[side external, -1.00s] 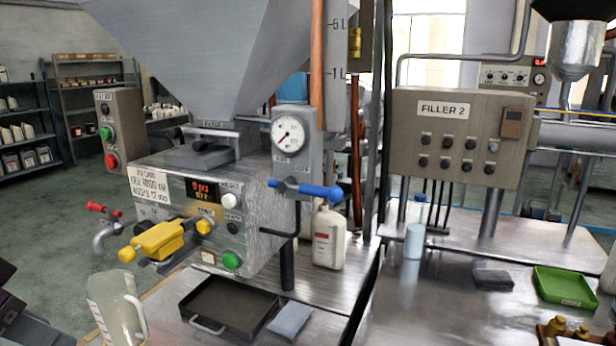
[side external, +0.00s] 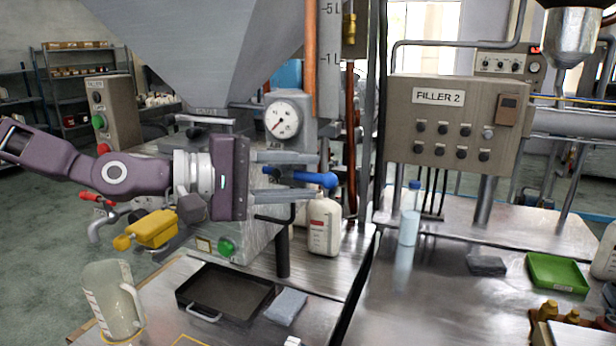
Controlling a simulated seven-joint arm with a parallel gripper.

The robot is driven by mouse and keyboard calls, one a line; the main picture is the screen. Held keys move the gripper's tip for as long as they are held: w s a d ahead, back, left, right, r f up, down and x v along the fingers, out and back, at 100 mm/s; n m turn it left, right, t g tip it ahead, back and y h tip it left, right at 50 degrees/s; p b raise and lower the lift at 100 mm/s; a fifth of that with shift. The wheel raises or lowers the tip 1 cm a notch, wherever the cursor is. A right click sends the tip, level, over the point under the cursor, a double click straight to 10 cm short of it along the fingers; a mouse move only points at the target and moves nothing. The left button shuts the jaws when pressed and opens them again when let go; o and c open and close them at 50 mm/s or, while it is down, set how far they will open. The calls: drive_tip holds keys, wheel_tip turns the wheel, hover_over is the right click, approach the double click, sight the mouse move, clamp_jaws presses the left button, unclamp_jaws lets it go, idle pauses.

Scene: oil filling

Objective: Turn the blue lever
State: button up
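The blue lever (side external: 316,179) sticks out to the right from the front of the filler machine, below the round gauge. It lies almost level, its tip slightly lower. My gripper (side external: 314,175) has come to it from the left, with one finger above the lever and one below. The fingers are spread, and gaps show between them and the lever's blue tip. The middle of the lever is partly hidden by the gripper, so any contact there cannot be told.
A yellow-handled valve (side external: 152,229) and a red-handled tap (side external: 97,198) sit left of and below my gripper. A white bottle (side external: 324,226) stands under the lever's tip. A black tray (side external: 228,291) and a clear jug (side external: 110,298) are on the bench in front.

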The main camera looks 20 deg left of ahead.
drive_tip(key=shift+x, duration=0.75)
drive_tip(key=shift+f, duration=0.1)
clamp_jaws()
idle(0.8)
